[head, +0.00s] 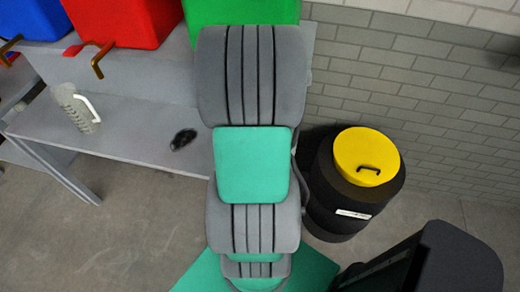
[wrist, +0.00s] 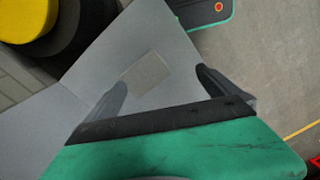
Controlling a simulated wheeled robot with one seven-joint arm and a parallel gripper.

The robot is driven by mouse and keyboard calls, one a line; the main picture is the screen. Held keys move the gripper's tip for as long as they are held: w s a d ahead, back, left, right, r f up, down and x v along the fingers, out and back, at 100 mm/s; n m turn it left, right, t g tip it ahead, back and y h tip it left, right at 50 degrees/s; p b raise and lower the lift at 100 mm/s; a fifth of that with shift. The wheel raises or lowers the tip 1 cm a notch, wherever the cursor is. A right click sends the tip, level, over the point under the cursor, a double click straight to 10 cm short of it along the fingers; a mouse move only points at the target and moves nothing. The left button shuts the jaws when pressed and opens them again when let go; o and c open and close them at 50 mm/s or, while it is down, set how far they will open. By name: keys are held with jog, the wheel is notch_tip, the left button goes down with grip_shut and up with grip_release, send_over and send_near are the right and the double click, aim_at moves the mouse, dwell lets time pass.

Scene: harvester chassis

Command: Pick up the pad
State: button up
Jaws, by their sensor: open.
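The pad seems to be a flat, roughly square, grey-beige piece (wrist: 147,74) on a grey surface (wrist: 165,40) in the wrist view. My gripper (wrist: 161,79) is open, with its two dark fingers apart. The pad shows between and slightly beyond the fingertips, nearer the left one, and the fingers do not appear to hold it. I cannot tell how far above the pad they are. In the head view my grey and green arm covers the middle, and neither the pad nor my fingers can be seen there.
A black bin with a yellow lid (head: 366,157) stands right of the grey bench (head: 130,140). On the bench are a pale mug-like container (head: 76,107) and a small dark object (head: 183,139). Red (head: 115,20), blue (head: 25,20) and green (head: 235,12) bins stand behind.

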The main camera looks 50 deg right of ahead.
jog(key=d+n, duration=0.1)
jog(key=n, duration=0.1)
jog(key=w+d+n, duration=0.1)
jog(key=d+n, duration=0.1)
jog(key=shift+d+f+n, duration=0.1)
jog(key=shift+d+n, duration=0.1)
jog(key=shift+n, duration=0.2)
notch_tip(320, 180, down, 8)
jog(key=shift+r+p, duration=0.2)
jog(key=shift+p, duration=0.75)
jog(key=c, duration=1.2)
jog(key=shift+w+d+r+b, duration=0.1)
jog(key=shift+r+b, duration=0.55)
jog(key=shift+r, duration=0.65)
jog(key=shift+t+h, duration=0.3)
jog(key=s+a+r, duration=0.1)
jog(key=r, duration=0.1)
jog(key=s+a+r, duration=0.1)
jog(key=r, duration=0.1)
jog(key=s+r, duration=0.1)
jog(key=r, duration=0.1)
jog(key=shift+s+a+b, duration=0.4)
jog(key=s+a+r+b, duration=0.1)
jog(key=s+a+r, duration=0.3)
jog(key=s+a, duration=0.2)
jog(key=shift+s+r, duration=0.25)
jog(key=shift+s, duration=0.55)
